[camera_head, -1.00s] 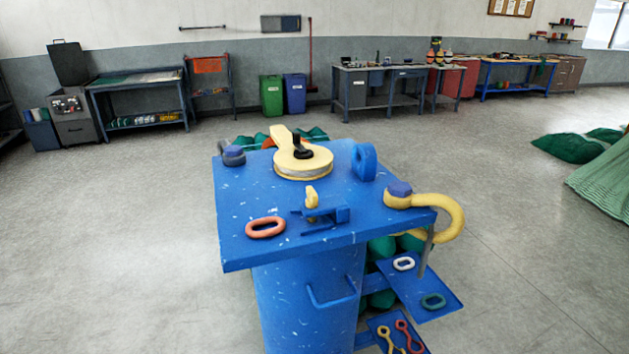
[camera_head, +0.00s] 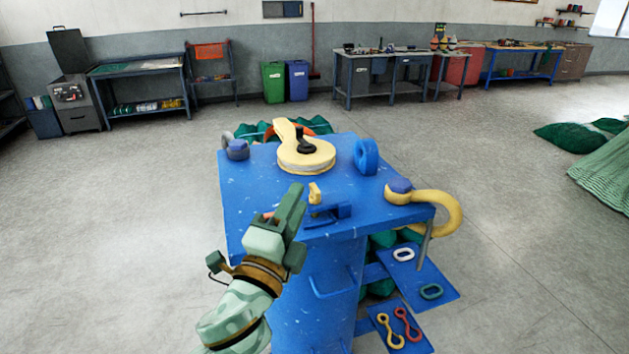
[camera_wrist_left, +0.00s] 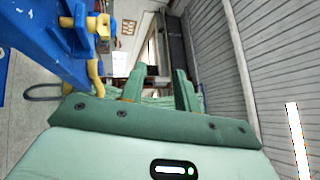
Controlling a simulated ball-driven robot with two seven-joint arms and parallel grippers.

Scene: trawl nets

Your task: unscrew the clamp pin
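A small blue clamp (camera_head: 330,212) sits near the front edge of the blue worktop (camera_head: 240,190). A small yellow piece (camera_head: 315,192), which looks like the clamp pin, stands up at its left end. My left gripper (camera_head: 291,197) is just left of the clamp, over the front of the worktop, apart from the yellow piece as far as I can tell. In the left wrist view its two green fingers (camera_wrist_left: 159,88) are spread with nothing between them. Blue metal with a yellow part (camera_wrist_left: 98,28) shows there at upper left, outside the fingers. My right gripper is not in view.
A yellow block (camera_head: 305,155) stands at the back of the worktop, a blue ring (camera_head: 366,156) right of it. A large yellow hook (camera_head: 440,208) overhangs the right corner. The orange link (camera_head: 262,217) is mostly hidden by my gripper. Lower blue trays (camera_head: 425,270) hold links.

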